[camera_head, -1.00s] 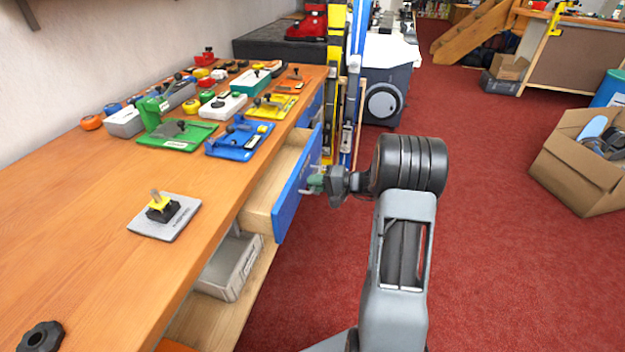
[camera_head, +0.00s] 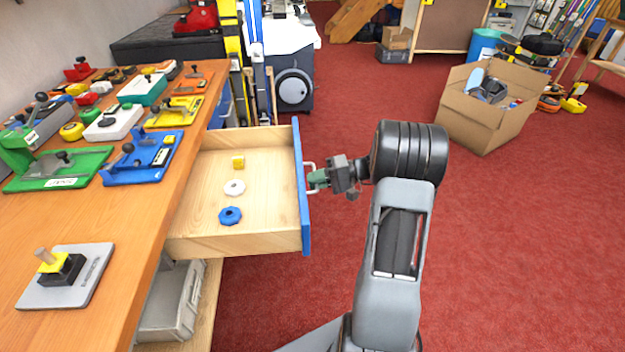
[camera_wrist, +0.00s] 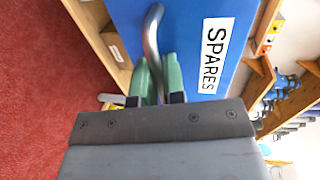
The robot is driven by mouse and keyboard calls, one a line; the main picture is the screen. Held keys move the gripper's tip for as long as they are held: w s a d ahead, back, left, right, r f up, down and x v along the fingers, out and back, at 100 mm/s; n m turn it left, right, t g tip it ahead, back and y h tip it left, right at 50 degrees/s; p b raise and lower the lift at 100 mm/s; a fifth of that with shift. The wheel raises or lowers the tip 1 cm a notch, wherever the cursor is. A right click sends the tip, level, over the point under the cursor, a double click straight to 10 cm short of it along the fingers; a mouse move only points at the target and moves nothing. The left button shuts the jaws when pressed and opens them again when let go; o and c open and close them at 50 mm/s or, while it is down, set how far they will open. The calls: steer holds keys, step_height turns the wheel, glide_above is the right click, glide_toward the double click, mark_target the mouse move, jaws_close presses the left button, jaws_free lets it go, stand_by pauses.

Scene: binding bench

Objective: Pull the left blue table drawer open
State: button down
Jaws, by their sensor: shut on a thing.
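The left blue table drawer (camera_head: 303,190) stands pulled well out from the wooden bench, its pale wood inside showing. In it lie a small yellow piece (camera_head: 238,162), a white ring-like piece (camera_head: 234,187) and a blue knob (camera_head: 230,215). My gripper (camera_head: 317,180) is at the drawer's front, shut on the metal bar handle (camera_head: 309,166). In the wrist view, the green fingertips (camera_wrist: 159,80) are at the lower part of the handle (camera_wrist: 152,35), next to a white "SPARES" label (camera_wrist: 213,55) on the blue front.
The bench top (camera_head: 130,220) holds several coloured fixtures, with a grey plate (camera_head: 65,278) bearing a yellow and black clamp near the front. A grey bin (camera_head: 170,300) sits on the shelf below. A cardboard box (camera_head: 490,105) stands at right; red carpet between is clear.

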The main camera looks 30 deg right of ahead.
steer(key=shift+d+r, duration=0.1)
steer(key=shift+d, duration=0.2)
steer(key=c, duration=1.3)
jaws_free()
steer(key=shift+o, duration=0.2)
steer(key=shift+d, duration=0.1)
steer(key=p+v, duration=0.2)
steer(key=v, duration=1.1)
steer(key=shift+d, duration=0.3)
steer(key=shift+s, duration=0.15)
